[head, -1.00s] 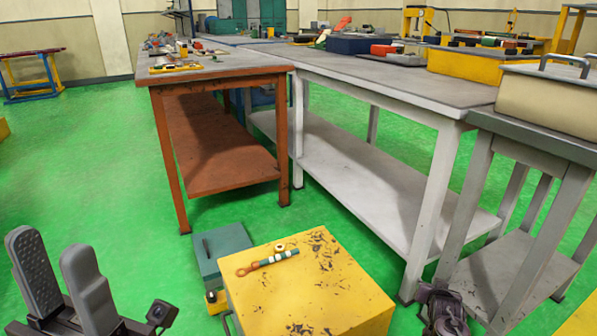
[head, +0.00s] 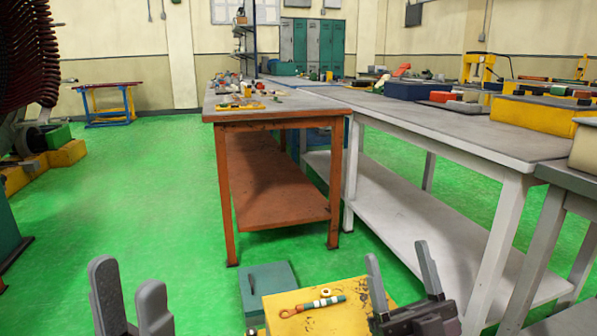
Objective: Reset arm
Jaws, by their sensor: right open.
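My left gripper (head: 127,277) is at the lower left of the head view, its two grey fingers apart with nothing between them. My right gripper (head: 397,254) is at the lower right, over the right edge of the yellow box as seen, open and empty. Neither gripper appears to touch anything. The arms behind both grippers are mostly out of frame.
A scuffed yellow box (head: 345,318) carries a striped tool (head: 320,304) and a small ring (head: 326,292). A teal box (head: 268,280) stands behind it. An orange table (head: 285,117) and a long grey table (head: 470,125) are ahead. Green floor (head: 150,190) at left is clear.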

